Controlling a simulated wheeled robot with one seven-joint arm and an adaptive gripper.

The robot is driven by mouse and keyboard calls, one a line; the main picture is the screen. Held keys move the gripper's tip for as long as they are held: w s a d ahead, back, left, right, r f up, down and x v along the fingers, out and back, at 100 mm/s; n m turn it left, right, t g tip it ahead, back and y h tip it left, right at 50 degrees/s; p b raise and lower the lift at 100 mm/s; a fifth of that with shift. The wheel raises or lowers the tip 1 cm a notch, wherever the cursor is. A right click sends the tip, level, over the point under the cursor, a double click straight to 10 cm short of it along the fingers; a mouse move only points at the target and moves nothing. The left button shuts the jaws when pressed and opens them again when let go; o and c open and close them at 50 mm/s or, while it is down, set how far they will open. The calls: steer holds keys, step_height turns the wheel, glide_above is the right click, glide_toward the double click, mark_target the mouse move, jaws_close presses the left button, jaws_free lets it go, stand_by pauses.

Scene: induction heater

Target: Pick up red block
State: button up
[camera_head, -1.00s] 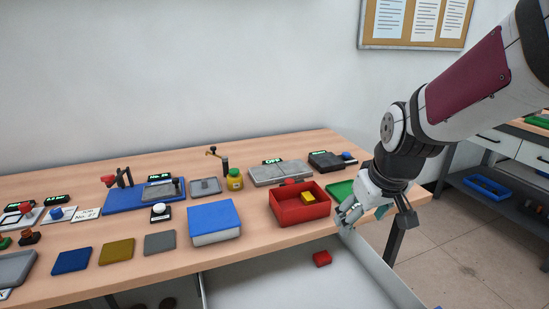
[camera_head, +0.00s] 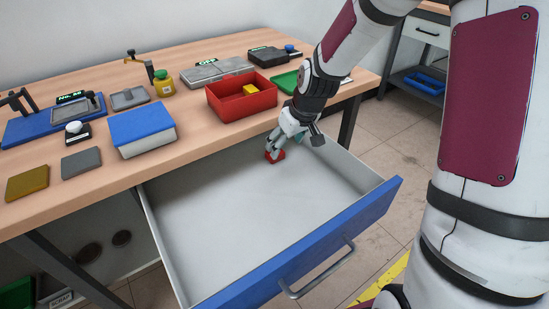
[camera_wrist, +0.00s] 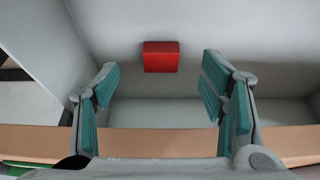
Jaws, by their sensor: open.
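The red block (camera_head: 276,157) lies on the floor of the open white drawer (camera_head: 230,205), near its back edge under the tabletop. My gripper (camera_head: 279,149) reaches down into the drawer at the block and partly hides it. In the wrist view, the red block (camera_wrist: 161,57) shows whole, just beyond my open fingertips (camera_wrist: 159,75) and between their lines. Nothing is held between the fingers. Whether any finger touches the block I cannot tell.
A red bin (camera_head: 241,97) with a yellow block (camera_head: 250,90) stands on the tabletop above the drawer. A green tray (camera_head: 287,81) is beside it and a blue-topped box (camera_head: 142,127) to the left. The drawer's blue front (camera_head: 300,255) stands out, and its floor is otherwise clear.

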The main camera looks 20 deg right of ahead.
mark_target(280, 162)
steer(key=shift+b+x, duration=1.25)
steer(key=shift+x, duration=2.2)
steer(key=shift+a+r, duration=0.1)
steer(key=shift+c, duration=0.2)
steer(key=c, duration=1.2)
